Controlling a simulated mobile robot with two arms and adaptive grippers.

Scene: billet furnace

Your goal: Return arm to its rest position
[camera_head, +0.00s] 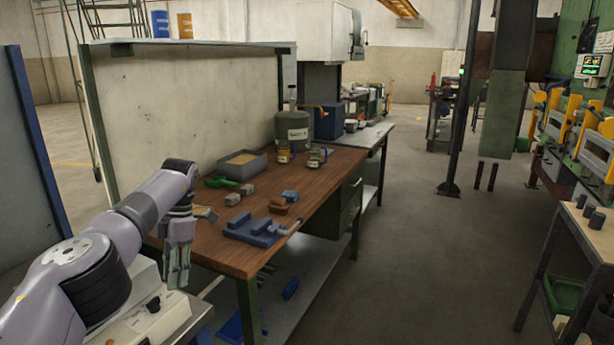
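My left arm comes in from the left, bends at the elbow and wrist, and ends in my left gripper (177,266). The gripper points down at the near left corner of the wooden workbench (225,258). Its fingers look close together, and I see nothing clearly held between them; the small size does not show whether they are open or shut. My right arm and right gripper are not in the picture.
On the bench are a blue vise-like fixture (252,230), small metal blocks, a green scoop (221,182), a grey tray (241,165), jars and a large green canister (293,131). A walkway (425,250) is clear. A side table (583,222) holds dark cylinders.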

